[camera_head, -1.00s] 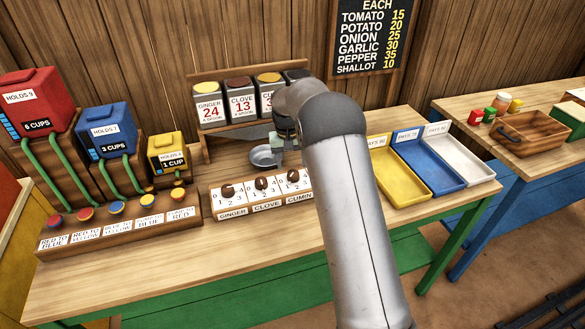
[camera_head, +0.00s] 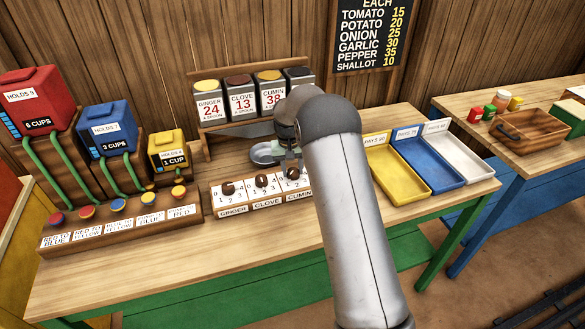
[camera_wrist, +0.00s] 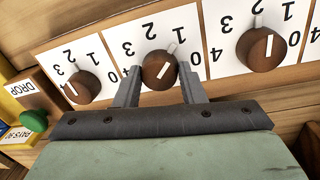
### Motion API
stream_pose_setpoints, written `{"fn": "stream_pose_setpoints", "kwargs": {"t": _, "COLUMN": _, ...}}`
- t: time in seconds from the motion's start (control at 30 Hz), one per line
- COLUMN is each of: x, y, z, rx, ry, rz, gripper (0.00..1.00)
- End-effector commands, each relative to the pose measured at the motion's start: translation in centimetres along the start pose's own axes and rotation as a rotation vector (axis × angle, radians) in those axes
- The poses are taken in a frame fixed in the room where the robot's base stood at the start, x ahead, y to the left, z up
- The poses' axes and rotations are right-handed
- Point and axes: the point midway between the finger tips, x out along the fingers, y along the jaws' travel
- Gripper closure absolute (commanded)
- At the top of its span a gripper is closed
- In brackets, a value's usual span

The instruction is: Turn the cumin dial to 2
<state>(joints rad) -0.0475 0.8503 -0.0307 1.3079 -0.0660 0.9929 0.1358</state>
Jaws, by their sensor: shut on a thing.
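The cumin dial (camera_head: 293,173) is a round brown knob with a white bar, on a white numbered card above the CUMIN label (camera_head: 299,196). It is the middle knob in the wrist view (camera_wrist: 160,71), where the cards appear upside down. My gripper (camera_wrist: 160,68) has one finger on each side of this knob and is shut on it. In the head view my gripper (camera_head: 290,158) reaches down at the knob, partly hidden by my arm. The white bar slants between upper right and lower left in the wrist view; I cannot tell its exact reading.
The clove dial (camera_head: 262,181) and ginger dial (camera_head: 228,188) stand left of it. Another knob (camera_wrist: 82,87) and a green DROP button (camera_wrist: 33,120) lie on its other side. A metal scoop or pan (camera_head: 265,153) sits close behind. Spice tins (camera_head: 272,97) stand at the back.

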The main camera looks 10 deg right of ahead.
Motion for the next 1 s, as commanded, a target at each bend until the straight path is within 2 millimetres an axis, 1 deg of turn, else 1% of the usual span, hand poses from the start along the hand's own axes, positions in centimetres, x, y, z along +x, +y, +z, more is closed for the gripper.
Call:
{"fn": "stream_pose_setpoints", "kwargs": {"t": 0.27, "x": 0.07, "y": 0.04, "z": -0.02, "rx": -0.094, "ry": 0.010, "rz": 0.000, "gripper": 0.86}}
{"fn": "stream_pose_setpoints", "kwargs": {"t": 0.8, "x": 0.01, "y": 0.12, "z": 0.06, "rx": -0.526, "ry": 0.045, "rz": 0.001, "gripper": 0.86}}
{"fn": "stream_pose_setpoints", "kwargs": {"t": 1.0, "x": -0.09, "y": 0.16, "z": 0.07, "rx": -0.654, "ry": 0.055, "rz": 0.001, "gripper": 0.86}}
